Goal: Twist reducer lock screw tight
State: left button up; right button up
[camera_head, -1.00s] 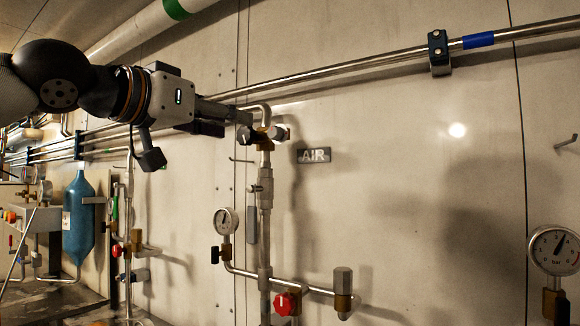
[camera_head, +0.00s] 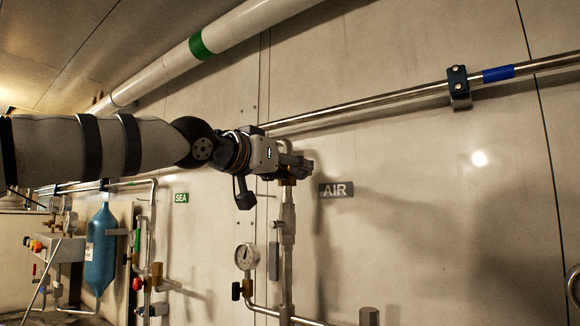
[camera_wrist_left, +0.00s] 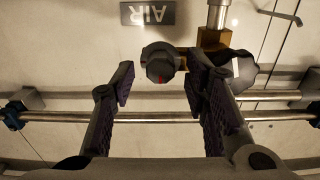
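In the left wrist view, a dark round knob with a small red mark (camera_wrist_left: 162,68), which looks like the lock screw, is at the end of a brass fitting (camera_wrist_left: 213,40) on the steel pipe. My left gripper (camera_wrist_left: 160,84) is open, with one finger on each side of the knob. A gap shows on the left; on the right I cannot tell if the finger touches. In the head view my left gripper (camera_head: 303,166) is at the top of the AIR riser pipe (camera_head: 288,225) and hides the knob. My right gripper is not in view.
The AIR sign (camera_head: 336,190) is on the wall to the right of the riser. A long steel pipe (camera_head: 390,101) runs just above the gripper. A gauge (camera_head: 247,256) and a blue bottle (camera_head: 101,250) are lower left. The wall at right is mostly bare.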

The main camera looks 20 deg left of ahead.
pick_arm(q)
grip_shut()
jog(key=shift+m, duration=0.3)
jog(key=m, duration=0.8)
jog(key=shift+d+f, duration=0.1)
jog(key=m, duration=0.4)
jog(key=shift+m, duration=2.6)
